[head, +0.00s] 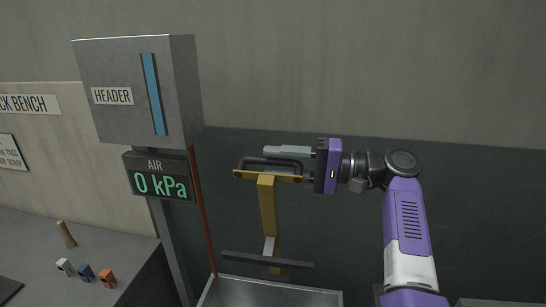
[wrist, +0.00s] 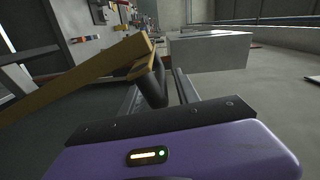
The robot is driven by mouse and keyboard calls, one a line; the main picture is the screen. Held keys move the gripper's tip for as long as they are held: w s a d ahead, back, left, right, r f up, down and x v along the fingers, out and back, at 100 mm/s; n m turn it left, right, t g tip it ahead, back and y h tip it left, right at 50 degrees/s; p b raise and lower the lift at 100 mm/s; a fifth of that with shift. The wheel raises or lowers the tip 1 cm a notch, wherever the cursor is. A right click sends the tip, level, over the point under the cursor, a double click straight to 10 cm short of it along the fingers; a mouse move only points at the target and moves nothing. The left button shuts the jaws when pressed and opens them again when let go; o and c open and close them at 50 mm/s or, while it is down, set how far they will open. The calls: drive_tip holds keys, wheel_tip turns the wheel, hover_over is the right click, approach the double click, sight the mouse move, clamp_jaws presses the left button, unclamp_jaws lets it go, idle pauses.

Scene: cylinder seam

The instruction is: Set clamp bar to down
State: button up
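The clamp bar appears to be the yellow piece (head: 268,210), with a crosspiece at its top and a long leg going down from it. It stands raised in the head view. A black handle (head: 250,161) is fixed on the crosspiece. My gripper (head: 287,157) comes from the right at the handle. In the wrist view the yellow bar (wrist: 75,82) runs across the left side, and the black handle (wrist: 157,88) lies between my two grey fingers (wrist: 160,92). The fingers stand apart, with a narrow gap showing beside the handle. Contact is hard to see.
A grey header box (head: 130,90) on a post stands left, with an air display (head: 160,176) reading 0 kPa. A brown pipe (head: 202,215) runs down beside it. A dark crossbar (head: 240,257) and a grey metal box (head: 275,292) lie below. A bench (head: 110,240) holds small blocks.

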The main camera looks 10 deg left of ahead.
drive_tip(key=shift+a, duration=0.45)
drive_tip(key=shift+c, duration=0.2)
clamp_jaws()
idle(1.0)
